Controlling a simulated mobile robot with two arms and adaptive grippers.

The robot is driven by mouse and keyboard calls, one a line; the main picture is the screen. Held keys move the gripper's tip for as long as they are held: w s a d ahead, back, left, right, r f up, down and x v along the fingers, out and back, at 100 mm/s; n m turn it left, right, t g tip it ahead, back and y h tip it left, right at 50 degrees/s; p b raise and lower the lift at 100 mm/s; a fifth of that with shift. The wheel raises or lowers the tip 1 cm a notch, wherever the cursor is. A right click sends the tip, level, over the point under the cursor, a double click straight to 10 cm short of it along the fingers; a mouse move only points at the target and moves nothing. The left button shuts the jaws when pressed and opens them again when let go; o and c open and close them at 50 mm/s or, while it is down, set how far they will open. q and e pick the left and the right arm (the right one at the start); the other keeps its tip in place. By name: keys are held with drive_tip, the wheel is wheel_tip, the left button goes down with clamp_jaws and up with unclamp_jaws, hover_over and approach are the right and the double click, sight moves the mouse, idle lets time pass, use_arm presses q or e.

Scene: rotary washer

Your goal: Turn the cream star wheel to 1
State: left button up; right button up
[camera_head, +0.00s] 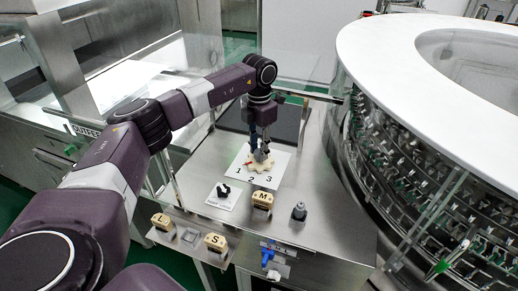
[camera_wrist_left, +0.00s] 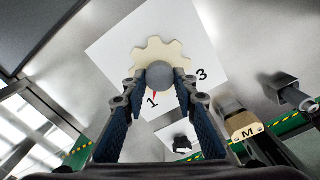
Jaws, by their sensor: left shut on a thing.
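The cream star wheel (camera_head: 258,166) lies flat on a white sheet (camera_head: 280,158) printed with 1, 2 and 3. It also shows in the left wrist view (camera_wrist_left: 155,50), with a round grey hub (camera_wrist_left: 160,75) at its middle. A red pointer (camera_wrist_left: 154,95) at the wheel shows close to the 1 in the left wrist view. My left gripper (camera_head: 262,150) reaches down over the wheel from above. In the left wrist view its blue-padded fingers (camera_wrist_left: 161,82) are on either side of the hub, shut on it. My right gripper is not in view.
A small white card with a black knob (camera_head: 223,190) lies in front of the sheet. Cream blocks marked M (camera_head: 262,200) and S (camera_head: 215,242), a grey post (camera_head: 299,211) and a blue valve (camera_head: 267,253) stand nearer. The large round washer (camera_head: 430,140) fills the right side.

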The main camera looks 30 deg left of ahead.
sight(259, 152)
use_arm(q)
drive_tip(key=o, duration=1.2)
drive_tip(key=shift+r, duration=0.1)
drive_tip(key=shift+c, duration=0.2)
wheel_tip(259, 152, up, 12)
